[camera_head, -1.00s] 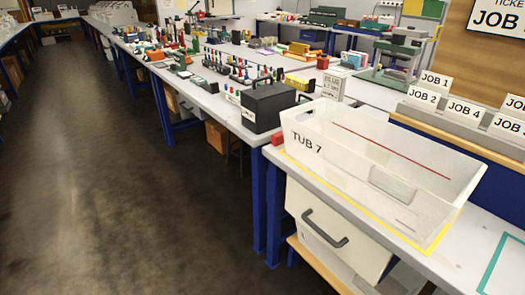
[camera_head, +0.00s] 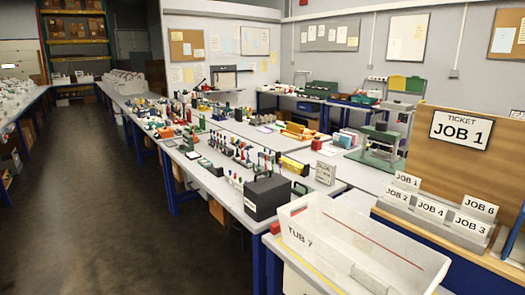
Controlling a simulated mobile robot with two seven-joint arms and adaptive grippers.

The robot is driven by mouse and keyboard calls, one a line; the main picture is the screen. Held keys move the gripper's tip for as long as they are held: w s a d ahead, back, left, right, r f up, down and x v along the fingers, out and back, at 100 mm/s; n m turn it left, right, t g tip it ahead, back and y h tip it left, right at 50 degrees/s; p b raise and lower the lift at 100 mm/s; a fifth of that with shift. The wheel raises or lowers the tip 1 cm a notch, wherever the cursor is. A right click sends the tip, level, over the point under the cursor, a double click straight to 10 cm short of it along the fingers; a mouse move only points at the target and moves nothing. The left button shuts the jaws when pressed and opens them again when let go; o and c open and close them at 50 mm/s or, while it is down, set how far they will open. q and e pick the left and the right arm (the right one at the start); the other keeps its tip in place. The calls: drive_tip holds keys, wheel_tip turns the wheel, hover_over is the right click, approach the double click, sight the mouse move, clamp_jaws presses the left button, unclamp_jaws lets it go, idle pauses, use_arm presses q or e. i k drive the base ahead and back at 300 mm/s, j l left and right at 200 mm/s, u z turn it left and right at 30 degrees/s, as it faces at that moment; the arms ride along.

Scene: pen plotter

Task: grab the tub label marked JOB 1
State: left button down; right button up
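The JOB 1 label (camera_head: 407,181) is a small white card with black print. It stands upright at the back left of a grey holder (camera_head: 425,228), behind the JOB 2 label (camera_head: 399,197). The JOB 4 label (camera_head: 431,210), JOB 3 label (camera_head: 471,227) and JOB 6 label (camera_head: 479,207) stand in the same holder. A larger TICKET sign (camera_head: 461,130) on the wooden board above reads JOB 1. The white tub marked TUB 7 (camera_head: 300,237) stands on the near bench, in front of the holder. Neither of my grippers shows.
A black box (camera_head: 267,197) stands left of the tub, with a small grey sign (camera_head: 325,173) near it. A long workbench with many small parts runs back. The dark floor (camera_head: 110,220) on the left is clear.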

sight(408, 182)
drive_tip(key=z, duration=1.25)
